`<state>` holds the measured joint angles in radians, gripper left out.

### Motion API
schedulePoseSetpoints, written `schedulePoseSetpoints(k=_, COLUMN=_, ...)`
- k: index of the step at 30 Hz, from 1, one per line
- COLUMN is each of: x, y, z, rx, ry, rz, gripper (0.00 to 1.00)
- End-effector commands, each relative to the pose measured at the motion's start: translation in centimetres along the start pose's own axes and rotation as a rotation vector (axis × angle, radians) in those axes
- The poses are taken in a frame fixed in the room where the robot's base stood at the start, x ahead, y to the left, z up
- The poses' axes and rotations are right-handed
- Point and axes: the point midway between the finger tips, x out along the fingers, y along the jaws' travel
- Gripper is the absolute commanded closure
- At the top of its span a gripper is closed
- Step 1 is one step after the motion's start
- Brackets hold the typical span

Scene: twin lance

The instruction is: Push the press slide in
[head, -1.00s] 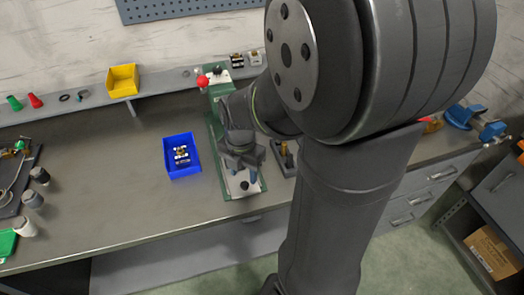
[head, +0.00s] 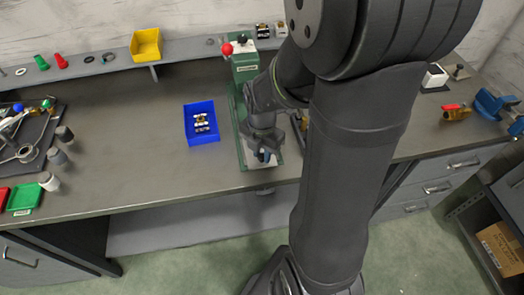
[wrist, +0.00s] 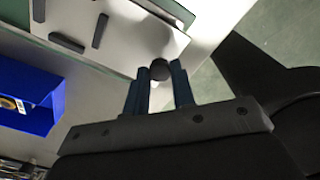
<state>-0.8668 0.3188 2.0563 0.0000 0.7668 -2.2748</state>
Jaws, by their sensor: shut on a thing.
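The press (head: 245,66) is a green frame with a red ball on its lever, standing at the back of the bench. Its green base runs toward the bench's front edge. The press slide is a pale plate (wrist: 128,32) in the wrist view, with a dark round knob (wrist: 159,69) near its front edge. My gripper (wrist: 160,72) is shut on this knob, with one blue finger on each side. In the head view my gripper (head: 263,155) is low over the front of the base, and my arm hides most of the slide.
A blue bin (head: 201,124) with small parts stands left of the press. A yellow bin (head: 146,44) is on the rear shelf. Dark cylinders (head: 65,134) and a tray are at far left. The bench between tray and blue bin is clear.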

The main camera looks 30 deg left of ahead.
Motion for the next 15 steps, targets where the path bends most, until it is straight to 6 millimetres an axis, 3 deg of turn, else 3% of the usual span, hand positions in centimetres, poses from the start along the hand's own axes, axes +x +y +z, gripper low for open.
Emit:
schedulePoseSetpoints(k=7, x=0.0, y=1.3, z=1.3, rx=0.001, ry=-0.001, rz=0.001, gripper=1.00)
schedulePoseSetpoints(k=15, x=0.0, y=5.9, z=5.9, rx=0.001, ry=-0.002, rz=0.002, gripper=1.00)
